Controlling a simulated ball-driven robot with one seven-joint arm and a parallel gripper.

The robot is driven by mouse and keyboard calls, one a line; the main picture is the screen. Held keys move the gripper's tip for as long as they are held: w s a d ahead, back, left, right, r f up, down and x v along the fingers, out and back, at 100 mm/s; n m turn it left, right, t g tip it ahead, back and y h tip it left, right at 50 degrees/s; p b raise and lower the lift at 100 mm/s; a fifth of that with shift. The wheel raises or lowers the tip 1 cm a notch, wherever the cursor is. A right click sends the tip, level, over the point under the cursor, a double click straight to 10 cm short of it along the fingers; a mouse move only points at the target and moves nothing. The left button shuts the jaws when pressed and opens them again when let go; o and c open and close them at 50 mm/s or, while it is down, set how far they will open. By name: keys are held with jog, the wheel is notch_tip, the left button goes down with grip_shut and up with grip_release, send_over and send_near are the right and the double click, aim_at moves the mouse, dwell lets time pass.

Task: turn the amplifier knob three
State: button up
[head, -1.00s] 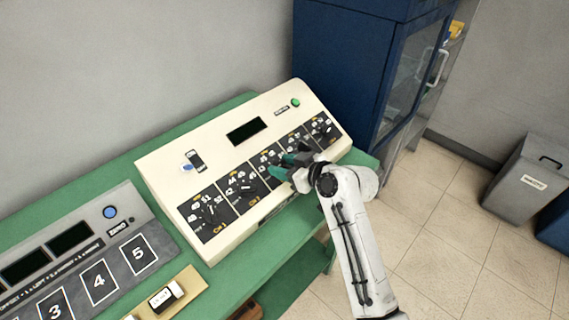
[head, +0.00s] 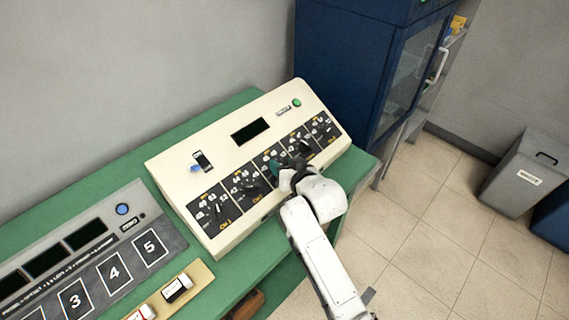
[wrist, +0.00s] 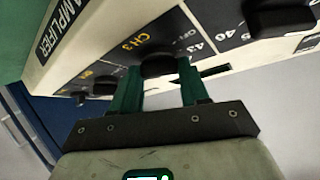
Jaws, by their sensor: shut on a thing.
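The cream amplifier (head: 232,161) stands on the green bench with a row of several black knob panels on its sloped front. Knob three (wrist: 158,62), a black knob beside the "CH 3" label, is between my green fingers in the wrist view. My gripper (wrist: 160,72) is shut on this knob, one finger on each side. In the head view my gripper (head: 280,167) is at the middle panel and hides most of knob three and its dial marks.
A grey box with numbered squares (head: 113,268) and a tan tray (head: 203,274) holding small labelled items lie on the green bench (head: 105,166) at left. A dark blue cabinet (head: 340,70) stands behind the amplifier's right end. Floor at right is open up to a grey bin (head: 520,176).

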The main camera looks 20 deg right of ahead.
dwell(0.4)
jog(key=o, duration=1.1)
jog(key=shift+c, duration=0.2)
jog(key=shift+s, duration=0.15)
jog(key=a+b+v, duration=0.1)
jog(key=v, duration=0.9)
jog(key=shift+s+d+r, duration=0.25)
jog(key=shift+d, duration=0.2)
jog(key=s+d+f+g+b, duration=0.1)
jog(key=s+f+g, duration=0.3)
jog(key=s, duration=0.6)
jog(key=s+d+f+n+g+h+b, duration=0.1)
jog(key=s+d+f+g, duration=0.2)
jog(key=s+f, duration=0.3)
jog(key=s+d+f+g+b, duration=0.1)
jog(key=s+d+f+g, duration=0.2)
jog(key=s, duration=1.2)
notch_tip(320, 180, down, 3)
jog(key=shift+s+f+g, duration=0.1)
jog(key=shift+s+g, duration=0.15)
jog(key=shift+g, duration=0.85)
